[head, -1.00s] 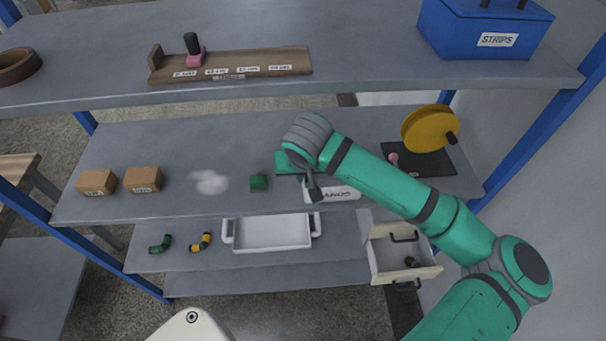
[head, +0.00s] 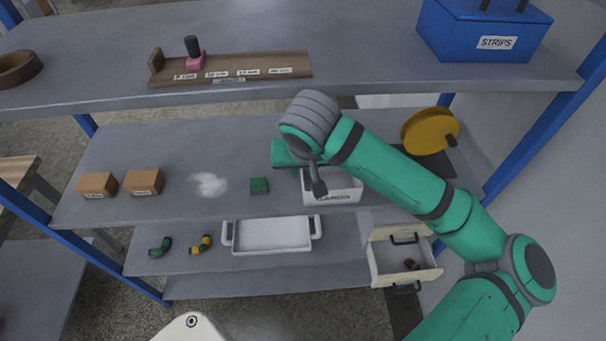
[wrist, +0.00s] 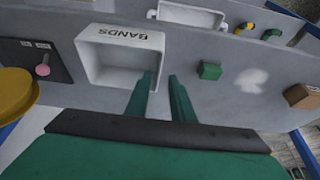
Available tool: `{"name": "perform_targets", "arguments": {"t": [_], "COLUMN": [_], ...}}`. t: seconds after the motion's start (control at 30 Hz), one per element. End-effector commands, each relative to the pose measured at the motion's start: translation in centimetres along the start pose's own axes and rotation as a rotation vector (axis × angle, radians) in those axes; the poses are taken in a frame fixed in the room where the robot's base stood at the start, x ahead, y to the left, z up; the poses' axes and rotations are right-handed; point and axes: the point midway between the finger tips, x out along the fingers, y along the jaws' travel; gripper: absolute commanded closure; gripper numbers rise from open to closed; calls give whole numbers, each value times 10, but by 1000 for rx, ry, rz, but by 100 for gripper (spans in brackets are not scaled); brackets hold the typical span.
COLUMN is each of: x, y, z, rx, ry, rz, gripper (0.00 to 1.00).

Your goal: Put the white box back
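The white box (head: 332,190), labelled BANDS, stands on the middle shelf (head: 230,130), partly hidden by my arm in the head view. In the wrist view the white box (wrist: 122,55) shows its open top and looks empty. My gripper (wrist: 162,77) is open, with a clear gap between its two green fingers. The fingertips are at the box's right wall in the wrist view, one seeming inside it and one outside. I cannot tell whether they touch the wall. In the head view the fingertips are hidden.
A green block (head: 259,186) and a whitish patch (head: 208,184) lie beside the box. Two brown cartons (head: 143,182) stand farther left. A yellow disc (head: 427,130) stands at right. Below are a white tray (head: 272,236) and an open drawer (head: 402,258). The upper shelf (head: 120,50) overhangs.

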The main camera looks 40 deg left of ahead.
Motion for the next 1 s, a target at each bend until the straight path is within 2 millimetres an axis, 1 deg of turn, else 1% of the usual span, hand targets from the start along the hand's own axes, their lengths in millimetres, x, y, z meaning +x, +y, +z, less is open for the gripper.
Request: {"name": "perform_targets", "arguments": {"t": [0.03,0.1,0.2,0.3,0.43,1.0], "x": [-9,-21,-33,-41,-46,-46], "y": [0,0,0,0,0,0], "z": [-1,0,0,0,0,0], "rx": [-1,-2,-1,0,0,0], "ry": [2,2,2,0,0,-1], "rz": [0,1,1,1,1,1], "gripper": [78,78,78,78,78,78]}}
